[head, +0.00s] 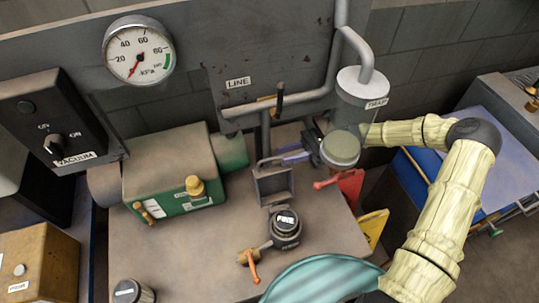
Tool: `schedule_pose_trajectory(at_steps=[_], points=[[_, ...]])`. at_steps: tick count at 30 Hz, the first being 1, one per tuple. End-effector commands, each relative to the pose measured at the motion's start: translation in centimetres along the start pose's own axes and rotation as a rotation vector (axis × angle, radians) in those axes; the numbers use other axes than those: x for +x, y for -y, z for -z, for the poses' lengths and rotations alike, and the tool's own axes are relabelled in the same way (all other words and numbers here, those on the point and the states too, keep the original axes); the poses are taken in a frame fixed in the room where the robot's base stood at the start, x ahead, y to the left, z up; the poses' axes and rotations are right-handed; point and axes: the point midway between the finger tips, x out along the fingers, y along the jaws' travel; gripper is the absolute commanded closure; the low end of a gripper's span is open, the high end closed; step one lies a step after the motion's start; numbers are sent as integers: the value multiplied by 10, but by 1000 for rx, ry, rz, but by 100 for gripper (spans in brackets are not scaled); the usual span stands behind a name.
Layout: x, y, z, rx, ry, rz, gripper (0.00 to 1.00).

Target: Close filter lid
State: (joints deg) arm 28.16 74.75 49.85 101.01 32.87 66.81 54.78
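A small grey square-framed piece (273,186) with a dark recessed face stands near the middle of the bench, with a thin handle-like bar at its top. It looks like the raised filter lid, but no label on it confirms this. Just in front of it is a dark round cap marked FINE (286,220) on a grey body. My gripper (290,157) is to the right of the square piece's top, with bluish finger parts pointing left towards it.
A green box (170,178) with a brass knob stands left. The grey TRAP canister (362,98) and LINE pipe are behind. A red lever (342,184), yellow piece (373,228) and orange-handled valve (251,262) are nearby.

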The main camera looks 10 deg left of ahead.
Motion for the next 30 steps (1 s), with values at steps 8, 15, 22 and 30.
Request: schedule_pose_trajectory(at_steps=[8,15,22,30], points=[[46,-1,-2,1,3,-3,69],[58,0,0,1,-1,0,69],[58,0,0,0,0,1,77],[57,0,0,0,0,1,100]])
